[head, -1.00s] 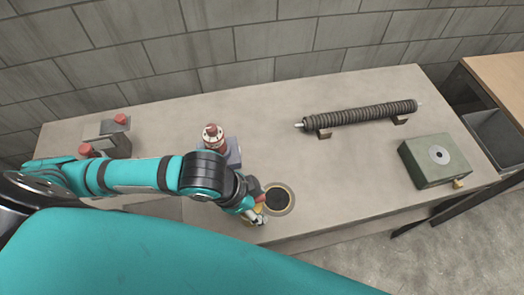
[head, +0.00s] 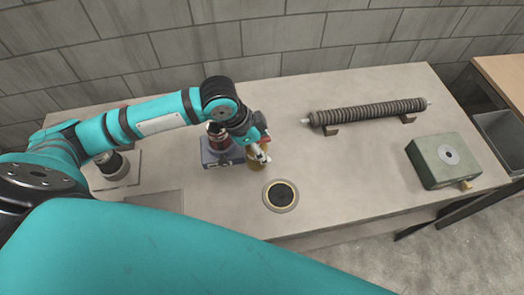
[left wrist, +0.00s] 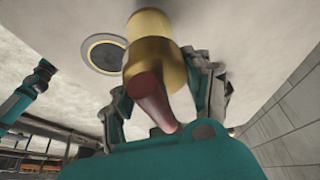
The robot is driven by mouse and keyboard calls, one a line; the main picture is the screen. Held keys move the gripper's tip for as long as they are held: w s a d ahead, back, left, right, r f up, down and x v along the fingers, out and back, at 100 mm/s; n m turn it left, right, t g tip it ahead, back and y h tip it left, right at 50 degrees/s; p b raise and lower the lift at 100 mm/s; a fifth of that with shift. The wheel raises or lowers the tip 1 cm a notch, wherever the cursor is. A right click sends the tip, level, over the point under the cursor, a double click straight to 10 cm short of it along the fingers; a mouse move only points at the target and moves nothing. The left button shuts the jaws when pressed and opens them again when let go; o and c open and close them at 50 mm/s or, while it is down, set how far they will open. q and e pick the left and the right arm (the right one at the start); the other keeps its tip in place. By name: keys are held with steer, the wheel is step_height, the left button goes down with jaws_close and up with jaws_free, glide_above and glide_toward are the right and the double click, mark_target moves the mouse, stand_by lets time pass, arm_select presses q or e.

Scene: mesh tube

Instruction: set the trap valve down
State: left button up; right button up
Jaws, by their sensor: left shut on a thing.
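The trap valve shows in the left wrist view as a brass cylinder (left wrist: 155,62) with a dark red handle. My left gripper (left wrist: 162,92) is shut on it, with a finger on each side. In the head view the left gripper (head: 260,148) holds the brass valve (head: 256,162) just right of a grey-blue block, behind the round port. The gripper hides part of the valve. I cannot tell whether its base touches the bench. My right gripper is not in view.
The round dark port (head: 281,195) with a pale rim lies in the bench top. The grey-blue block (head: 222,158) carries a red-brown cylinder, partly behind my arm. A ribbed tube (head: 368,113) lies on supports at the back right. A green box (head: 443,160) stands right. The bench middle is clear.

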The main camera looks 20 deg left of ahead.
arm_select(q)
step_height(320, 180, down, 3)
steer(key=shift+s+f, duration=0.1)
steer(key=shift+f, duration=0.1)
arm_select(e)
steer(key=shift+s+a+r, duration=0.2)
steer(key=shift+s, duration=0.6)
arm_select(q)
steer(key=shift+f, duration=0.1)
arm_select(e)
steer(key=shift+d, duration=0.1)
arm_select(q)
steer(key=o, duration=1.3)
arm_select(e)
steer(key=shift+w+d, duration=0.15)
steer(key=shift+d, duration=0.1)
